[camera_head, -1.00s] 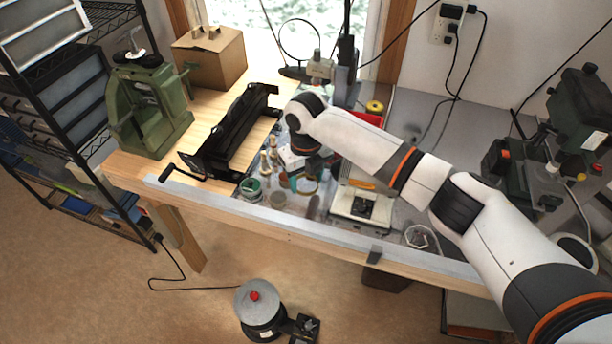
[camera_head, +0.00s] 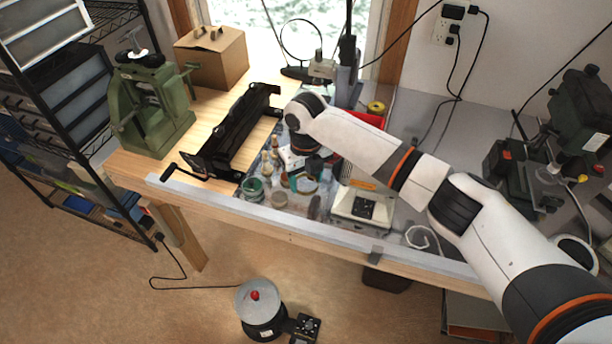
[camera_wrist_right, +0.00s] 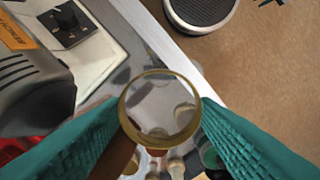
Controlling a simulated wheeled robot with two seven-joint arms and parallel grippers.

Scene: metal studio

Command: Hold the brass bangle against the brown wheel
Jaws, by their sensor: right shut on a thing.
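The brass bangle (camera_wrist_right: 124,113) is a thin gold-coloured ring, standing face-on to the camera in the right wrist view. My right gripper (camera_wrist_right: 160,112), with teal ribbed fingers, is shut on it, one finger at each side. In the head view the bangle (camera_head: 306,186) is small, below my right gripper (camera_head: 303,178) over the bench. A brown rounded surface, which looks like the brown wheel (camera_wrist_right: 118,157), shows below and left of the bangle, partly hidden by the left finger. I cannot tell whether bangle and wheel touch. My left gripper is not in view.
Small jars (camera_head: 252,187) crowd the bench to the left. A black long tool (camera_head: 233,133) and green press (camera_head: 150,105) stand further left. The bench's front edge (camera_head: 290,222) is near.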

